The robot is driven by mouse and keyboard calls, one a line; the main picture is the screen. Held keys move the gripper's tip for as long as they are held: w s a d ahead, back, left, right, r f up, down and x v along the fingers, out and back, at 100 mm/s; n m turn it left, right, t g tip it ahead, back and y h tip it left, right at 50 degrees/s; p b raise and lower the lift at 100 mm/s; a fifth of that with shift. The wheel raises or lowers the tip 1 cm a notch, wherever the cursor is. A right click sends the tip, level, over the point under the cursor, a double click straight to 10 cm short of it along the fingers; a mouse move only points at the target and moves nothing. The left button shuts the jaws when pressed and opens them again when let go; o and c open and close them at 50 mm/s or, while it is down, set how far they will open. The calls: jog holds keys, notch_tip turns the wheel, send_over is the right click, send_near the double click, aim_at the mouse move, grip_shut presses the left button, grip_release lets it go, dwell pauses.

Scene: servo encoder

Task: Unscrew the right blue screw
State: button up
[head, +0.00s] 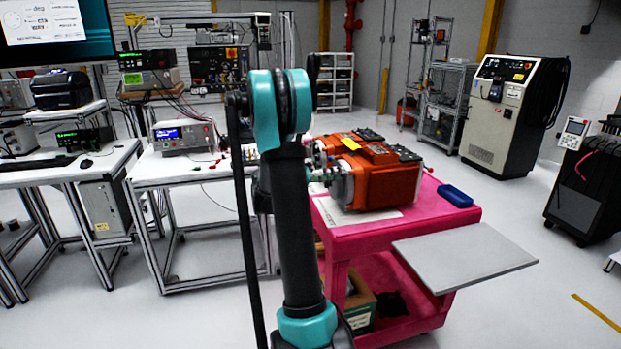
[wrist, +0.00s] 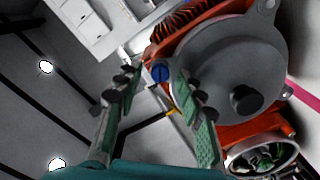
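The orange servo unit (head: 385,180) with a grey end lies on the pink cart (head: 345,237). In the wrist view its round grey cover (wrist: 225,75) fills the upper right. One blue screw (wrist: 160,73) shows at the edge of the orange housing (wrist: 205,22), left of the cover. My gripper (wrist: 155,82) is open, with a green-padded finger on either side of the blue screw in the picture. I cannot tell whether the fingertips touch it. In the head view my arm hides most of the gripper. I cannot make out a second blue screw.
A small blue tray (head: 455,196) sits on the cart's right side, and a grey side shelf (head: 465,260) juts out beyond it. A white bench with instruments (head: 185,137) stands left of my arm. An open round connector (wrist: 262,157) lies below the cover in the wrist view.

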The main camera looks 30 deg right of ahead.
jog(key=w+a+m, duration=0.2)
jog(key=a+m, duration=0.3)
jog(key=a, duration=0.3)
jog(key=w+a+m, duration=0.2)
jog(key=a+m, duration=0.3)
jog(key=a, duration=0.4)
jog(key=shift+m, duration=0.4)
jog(key=shift+s+d, duration=0.1)
dwell(0.4)
